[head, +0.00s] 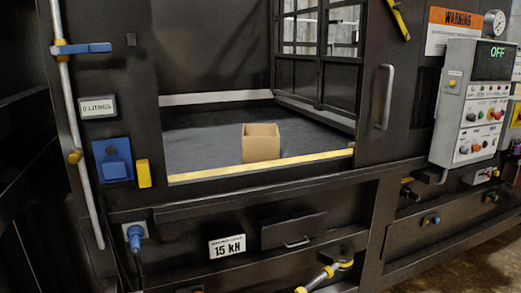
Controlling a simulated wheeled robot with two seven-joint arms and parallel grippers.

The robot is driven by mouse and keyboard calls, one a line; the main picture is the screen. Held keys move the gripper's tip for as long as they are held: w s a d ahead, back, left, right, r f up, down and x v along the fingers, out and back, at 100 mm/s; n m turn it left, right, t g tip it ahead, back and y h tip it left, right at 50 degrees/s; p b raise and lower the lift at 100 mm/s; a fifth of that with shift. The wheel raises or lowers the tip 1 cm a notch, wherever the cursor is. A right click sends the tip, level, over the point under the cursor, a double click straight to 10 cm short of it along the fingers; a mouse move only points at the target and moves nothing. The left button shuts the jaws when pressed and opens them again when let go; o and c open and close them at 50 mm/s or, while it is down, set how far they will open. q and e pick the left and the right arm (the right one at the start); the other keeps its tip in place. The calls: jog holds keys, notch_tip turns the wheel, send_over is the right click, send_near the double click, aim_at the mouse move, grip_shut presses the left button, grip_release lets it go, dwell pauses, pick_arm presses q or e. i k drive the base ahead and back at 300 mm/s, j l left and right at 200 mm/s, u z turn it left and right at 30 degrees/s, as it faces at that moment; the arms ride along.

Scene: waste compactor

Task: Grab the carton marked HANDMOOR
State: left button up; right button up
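One brown carton (262,143) stands upright inside the dark chamber of the compactor, just behind the yellow front sill. Its top looks open. I see no lettering on the side that faces me, so I cannot tell whether it is marked HANDMOOR. Neither of my grippers shows in the head view.
The compactor's chamber floor (205,140) is bare around the carton. A yellow sill (262,164) runs along the opening's front edge. A barred door (316,85) stands at the right, with a grey handle (384,97) nearby. A control panel (474,105) reads OFF.

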aim_at(262, 142)
jog(key=i+l+z, duration=0.15)
jog(key=i+l, duration=0.95)
jog(key=i, duration=0.15)
